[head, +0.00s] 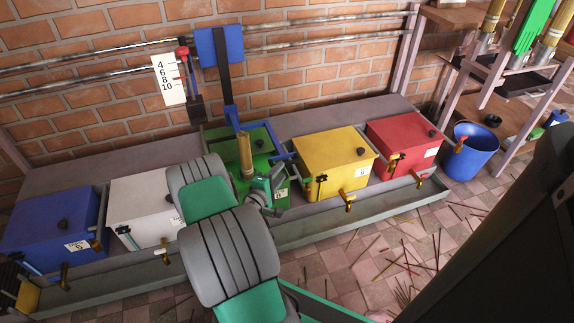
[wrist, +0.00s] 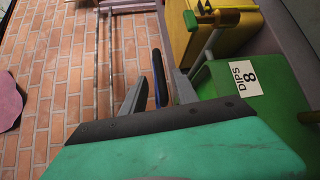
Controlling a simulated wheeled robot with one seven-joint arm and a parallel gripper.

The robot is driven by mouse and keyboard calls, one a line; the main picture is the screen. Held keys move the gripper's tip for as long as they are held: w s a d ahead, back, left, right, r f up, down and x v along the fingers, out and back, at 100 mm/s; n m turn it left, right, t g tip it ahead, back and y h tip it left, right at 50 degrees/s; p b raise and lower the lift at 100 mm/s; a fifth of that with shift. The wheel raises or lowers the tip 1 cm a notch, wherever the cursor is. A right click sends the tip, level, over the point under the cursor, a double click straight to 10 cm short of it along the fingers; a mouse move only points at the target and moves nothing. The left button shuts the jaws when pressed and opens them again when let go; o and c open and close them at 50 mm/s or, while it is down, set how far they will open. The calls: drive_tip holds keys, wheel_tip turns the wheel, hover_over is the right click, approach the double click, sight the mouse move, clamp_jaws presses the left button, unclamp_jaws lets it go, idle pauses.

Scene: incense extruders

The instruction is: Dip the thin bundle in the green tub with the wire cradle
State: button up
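The green tub (head: 275,190) stands mid-row; the wrist view shows its front (wrist: 225,90) and a "DIPS 8" label. A tan upright cylinder (head: 245,157), perhaps the thin bundle, shows at the tub; I cannot tell what holds it. A blue frame (head: 238,122) hangs on a black strap over the tub from a blue plate on the rails; it may be the wire cradle. My gripper (head: 264,188) is at the tub's front. In the wrist view my gripper (wrist: 158,95) has its fingers apart, with a dark bar between them; contact is unclear.
Blue (head: 50,222), white (head: 140,205), yellow (head: 330,160) and red (head: 405,140) tubs share the bench, with taps above a trough. A numbered scale (head: 170,80) hangs left of the strap. A blue bucket (head: 470,150) and rack stand right. Sticks litter the floor.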

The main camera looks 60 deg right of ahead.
sight(287, 163)
drive_tip(key=d, duration=0.2)
drive_tip(key=d+b, duration=0.1)
drive_tip(key=d, duration=0.1)
drive_tip(key=d+f+b, duration=0.1)
drive_tip(key=d, duration=0.1)
drive_tip(key=shift+d, duration=0.3)
drive_tip(key=shift+c, duration=0.3)
clamp_jaws()
idle(0.6)
